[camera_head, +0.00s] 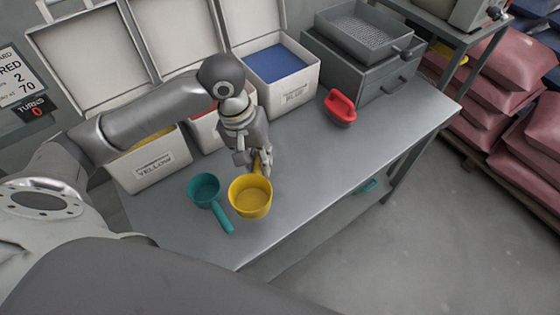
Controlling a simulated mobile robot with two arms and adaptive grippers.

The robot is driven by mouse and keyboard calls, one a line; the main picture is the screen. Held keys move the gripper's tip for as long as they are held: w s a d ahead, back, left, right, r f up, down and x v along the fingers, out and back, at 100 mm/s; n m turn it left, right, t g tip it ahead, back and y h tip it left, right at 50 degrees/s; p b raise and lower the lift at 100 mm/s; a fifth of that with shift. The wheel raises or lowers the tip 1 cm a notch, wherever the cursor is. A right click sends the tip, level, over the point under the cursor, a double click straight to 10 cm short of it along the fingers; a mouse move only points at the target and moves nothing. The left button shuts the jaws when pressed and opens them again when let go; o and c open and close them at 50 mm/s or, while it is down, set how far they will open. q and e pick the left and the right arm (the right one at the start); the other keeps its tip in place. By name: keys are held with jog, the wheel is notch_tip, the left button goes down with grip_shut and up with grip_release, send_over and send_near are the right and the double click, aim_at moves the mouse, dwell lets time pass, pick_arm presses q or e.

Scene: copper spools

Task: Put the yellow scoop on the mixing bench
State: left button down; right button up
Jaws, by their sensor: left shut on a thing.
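The yellow scoop (250,200) has a round cup with its opening facing up. My left gripper (258,170) is shut on its handle, behind the cup. The scoop is over the front part of the grey metal bench (310,170); I cannot tell whether its base touches the top. A teal scoop (205,192) lies just left of it, handle toward the front edge. A red scoop (341,108) sits farther right on the same bench. Nothing here names which bench is the mixing bench. My right gripper is not in view.
Open-lidded bins line the bench's back, including one marked YELLOW (152,166) and one marked BLUE (291,92). A grey cabinet (385,88) with a tray stands at the right end. Another bench (436,25) and pink sacks (500,80) are beyond. The bench's middle right is clear.

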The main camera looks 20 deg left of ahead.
pick_arm(q)
jog(key=w+f, duration=0.2)
jog(key=w, duration=0.1)
jog(key=w+a+f, duration=0.1)
jog(key=w+f, duration=0.2)
jog(key=w, duration=0.1)
jog(key=w+a+f, duration=0.1)
jog(key=w+f, duration=0.2)
jog(key=w, duration=0.1)
jog(key=shift+w+p, duration=0.2)
jog(key=shift+p, duration=0.1)
jog(key=shift+w+a+f, duration=0.15)
jog(key=shift+w+f, duration=0.45)
jog(key=shift+f, duration=0.1)
jog(key=shift+a+p+x, duration=0.25)
jog(key=shift+p+x, duration=0.05)
jog(key=shift+x, duration=0.8)
jog(key=shift+f, duration=0.45)
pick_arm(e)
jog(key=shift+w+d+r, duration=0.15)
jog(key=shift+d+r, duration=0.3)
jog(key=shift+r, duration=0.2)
pick_arm(q)
jog(key=shift+s+f, duration=0.1)
jog(key=c, duration=1.4)
grip_release()
jog(key=shift+o, duration=0.2)
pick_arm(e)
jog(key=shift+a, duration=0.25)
